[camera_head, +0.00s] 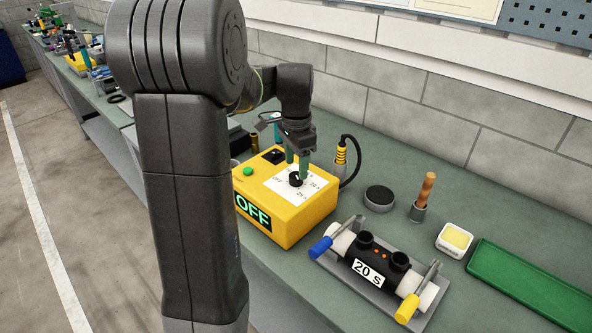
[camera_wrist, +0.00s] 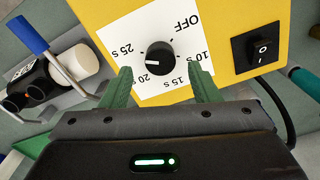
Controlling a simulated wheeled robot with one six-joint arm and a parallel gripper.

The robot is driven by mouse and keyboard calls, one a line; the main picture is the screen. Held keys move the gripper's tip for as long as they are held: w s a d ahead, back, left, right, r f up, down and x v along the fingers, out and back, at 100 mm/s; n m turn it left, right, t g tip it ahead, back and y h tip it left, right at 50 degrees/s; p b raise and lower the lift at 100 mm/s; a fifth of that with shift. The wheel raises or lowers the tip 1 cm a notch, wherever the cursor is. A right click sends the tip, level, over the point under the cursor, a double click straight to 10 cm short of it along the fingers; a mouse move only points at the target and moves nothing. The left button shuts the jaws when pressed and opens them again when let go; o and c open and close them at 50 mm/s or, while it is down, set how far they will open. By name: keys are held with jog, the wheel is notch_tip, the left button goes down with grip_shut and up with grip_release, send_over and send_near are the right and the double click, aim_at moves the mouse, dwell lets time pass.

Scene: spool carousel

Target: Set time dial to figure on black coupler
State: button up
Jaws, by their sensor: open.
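The yellow control box (camera_head: 291,223) stands on the green bench with a lit "OFF" display on its front. Its black time dial (camera_wrist: 160,57) sits on a white scale plate marked OFF, 10 s, 15 s, 20 s and 25 s. The dial's white pointer faces left in the wrist view, seemingly between the 20 s and 25 s marks. The black coupler (camera_head: 379,250) carries a "20 S" label and lies around a white pipe. My gripper (camera_head: 297,165) points down at the dial. Its green fingers are open, one on either side of the dial, apart from it.
A black rocker switch (camera_wrist: 263,48) and a green button (camera_head: 248,171) are on the box top. The clamp tray (camera_head: 352,291) with blue and yellow handles stands close by. A black cable (camera_head: 354,165) loops behind the box. A green tray (camera_head: 530,285) lies at right.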

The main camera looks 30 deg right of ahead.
aim_at(296, 175)
jog(key=shift+f, duration=1.6)
jog(key=c, duration=1)
jog(key=shift+n, duration=0.3)
jog(key=n, duration=0.5)
jog(key=shift+p, duration=0.4)
jog(key=n, duration=0.6)
